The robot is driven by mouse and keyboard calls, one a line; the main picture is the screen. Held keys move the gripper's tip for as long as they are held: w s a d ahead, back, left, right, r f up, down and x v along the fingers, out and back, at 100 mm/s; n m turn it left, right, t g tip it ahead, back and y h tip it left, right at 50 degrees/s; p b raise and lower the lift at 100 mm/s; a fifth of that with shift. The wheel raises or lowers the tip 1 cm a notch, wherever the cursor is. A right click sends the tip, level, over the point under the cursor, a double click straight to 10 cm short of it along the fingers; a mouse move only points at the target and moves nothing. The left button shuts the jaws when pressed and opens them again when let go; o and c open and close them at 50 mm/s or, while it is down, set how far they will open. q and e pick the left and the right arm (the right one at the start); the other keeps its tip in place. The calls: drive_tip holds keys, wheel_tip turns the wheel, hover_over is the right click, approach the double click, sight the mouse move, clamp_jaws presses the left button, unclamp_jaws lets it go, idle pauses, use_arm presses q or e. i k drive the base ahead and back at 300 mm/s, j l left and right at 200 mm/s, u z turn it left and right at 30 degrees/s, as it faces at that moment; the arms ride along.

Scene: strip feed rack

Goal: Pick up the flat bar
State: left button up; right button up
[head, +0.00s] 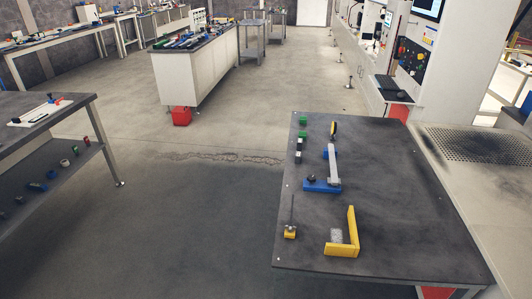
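A long light-grey bar (333,165), which looks like the flat bar, lies lengthwise on the dark-topped table (400,190) at the right. Its near end is at a blue block (316,186), and a second blue piece (326,154) shows beside its far part. I cannot tell exactly how the bar rests on them. Neither of my grippers is in view.
A yellow L-shaped piece (353,232) with a small silvery block (337,237) sits near the table's front. A yellow-based thin rod (290,233) stands left of it. The table's right side is clear.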

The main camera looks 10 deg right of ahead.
sight(331, 158)
drive_tip(key=i+j+u, duration=0.25)
drive_tip(key=u, duration=0.2)
drive_tip(key=i+j+u, duration=0.25)
drive_tip(key=u, duration=0.15)
drive_tip(key=i+u, duration=0.45)
drive_tip(key=i+j+z, duration=0.1)
drive_tip(key=i+z, duration=0.15)
drive_tip(key=i+j+z, duration=0.2)
drive_tip(key=i, duration=0.3)
drive_tip(key=i+l+z, duration=0.1)
drive_tip(key=z, duration=0.35)
drive_tip(key=i+z, duration=0.3)
drive_tip(key=z, duration=0.15)
drive_tip(key=i+z, duration=0.2)
drive_tip(key=z, duration=0.25)
drive_tip(key=i+j+z, duration=0.15)
drive_tip(key=z, duration=0.35)
